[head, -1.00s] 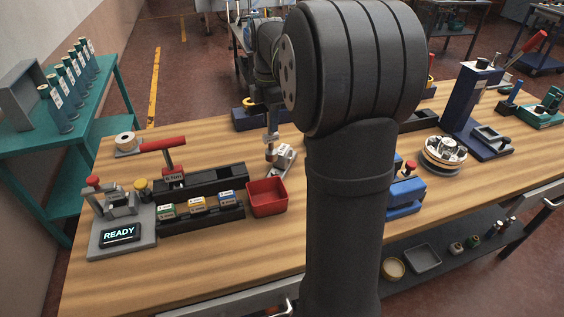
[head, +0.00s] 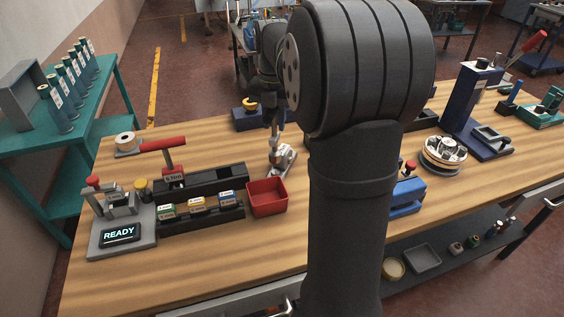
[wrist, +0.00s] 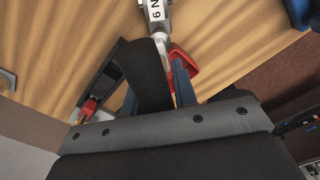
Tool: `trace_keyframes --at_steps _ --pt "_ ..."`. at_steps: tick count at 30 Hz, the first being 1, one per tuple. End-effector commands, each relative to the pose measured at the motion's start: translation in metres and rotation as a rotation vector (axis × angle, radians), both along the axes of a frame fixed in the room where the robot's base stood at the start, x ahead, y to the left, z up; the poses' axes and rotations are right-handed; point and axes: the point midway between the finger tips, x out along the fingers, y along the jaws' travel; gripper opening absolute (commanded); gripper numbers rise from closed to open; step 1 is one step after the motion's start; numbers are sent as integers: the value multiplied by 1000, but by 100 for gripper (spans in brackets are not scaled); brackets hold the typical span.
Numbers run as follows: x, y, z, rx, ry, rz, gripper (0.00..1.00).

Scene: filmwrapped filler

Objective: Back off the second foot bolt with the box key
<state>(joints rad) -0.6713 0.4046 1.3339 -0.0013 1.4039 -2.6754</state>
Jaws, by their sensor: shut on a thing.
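My gripper (head: 276,121) is above the bench, behind the red tray, partly hidden by my own arm. It is shut on a slim grey upright tool that looks like the box key (head: 275,142). The key's lower end is at a small grey metal foot piece (head: 285,160) on the bench; I cannot tell whether it sits on a bolt. In the wrist view a grey metal part with a white "6 N" label (wrist: 156,11) shows beyond the fingers. The foot bolts are too small to tell apart.
A red tray (head: 267,211) stands just in front of the foot piece. Left of it are a black rack (head: 203,219), a red-handled tool (head: 164,145) and a READY display (head: 120,234). A blue block (head: 249,121) with a yellow knob stands behind.

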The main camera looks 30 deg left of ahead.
Motion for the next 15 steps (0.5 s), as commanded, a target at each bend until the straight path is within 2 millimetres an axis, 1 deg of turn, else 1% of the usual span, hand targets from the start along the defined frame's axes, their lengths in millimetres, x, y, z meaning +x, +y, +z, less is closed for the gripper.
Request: trace_keyframes --at_steps 8,11,15 --pt "3 1 1 1 -1 -20 0" --pt "12 2 2 1 -1 -78 0" --pt "35 6 5 1 -1 -230 0"
